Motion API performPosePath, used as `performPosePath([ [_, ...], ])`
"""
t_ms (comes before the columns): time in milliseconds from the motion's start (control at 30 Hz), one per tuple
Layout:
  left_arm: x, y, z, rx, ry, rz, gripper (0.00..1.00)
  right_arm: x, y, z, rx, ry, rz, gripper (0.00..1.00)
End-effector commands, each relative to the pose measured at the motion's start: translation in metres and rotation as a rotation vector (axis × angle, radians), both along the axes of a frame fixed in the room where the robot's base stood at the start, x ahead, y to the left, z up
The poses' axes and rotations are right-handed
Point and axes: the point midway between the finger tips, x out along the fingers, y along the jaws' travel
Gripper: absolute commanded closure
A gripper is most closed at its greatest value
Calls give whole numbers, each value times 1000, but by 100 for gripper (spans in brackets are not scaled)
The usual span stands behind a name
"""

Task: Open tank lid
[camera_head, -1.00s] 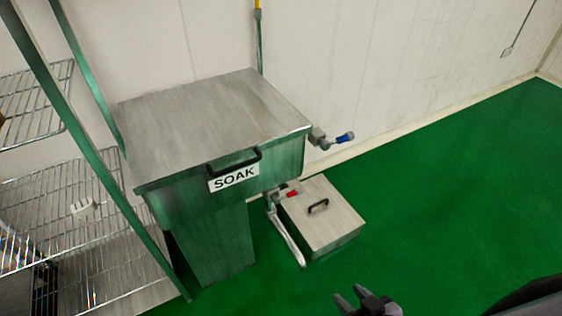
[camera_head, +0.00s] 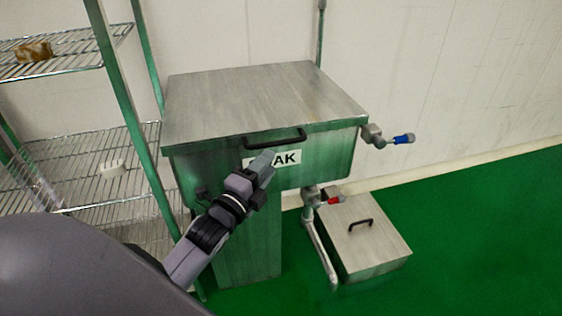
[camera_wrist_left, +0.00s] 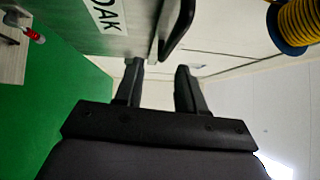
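The steel tank (camera_head: 225,180) stands against the wall with its flat metal lid (camera_head: 260,100) closed. A black bar handle (camera_head: 275,139) is on the lid's front edge, above the partly covered SOAK label (camera_head: 288,158). My left gripper (camera_head: 264,163) is in front of the label, just below the handle, and hides its first letters. In the left wrist view the fingers (camera_wrist_left: 159,72) are apart with nothing between them. The handle (camera_wrist_left: 178,28) lies beyond the fingertips, apart from them. My right gripper is out of view.
A wire shelf rack (camera_head: 85,160) stands close at the left. A blue-handled valve (camera_head: 402,139) sticks out at the tank's right. A low steel box (camera_head: 362,240) and a pipe stand below it. Green floor at the right is clear. A yellow hose reel (camera_wrist_left: 296,22) shows in the wrist view.

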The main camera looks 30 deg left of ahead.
Motion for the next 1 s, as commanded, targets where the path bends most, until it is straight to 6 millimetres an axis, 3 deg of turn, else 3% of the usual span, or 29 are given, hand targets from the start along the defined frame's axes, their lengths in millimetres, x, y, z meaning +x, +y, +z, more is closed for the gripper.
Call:
performPosePath([
  [267, 17, 8, 11, 107, -44, 23, 61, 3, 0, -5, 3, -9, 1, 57],
  [700, 68, 12, 17, 103, -41, 22, 61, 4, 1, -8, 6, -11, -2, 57],
  [1000, 77, 12, 19, 102, -40, 21, 61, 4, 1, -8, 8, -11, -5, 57],
])
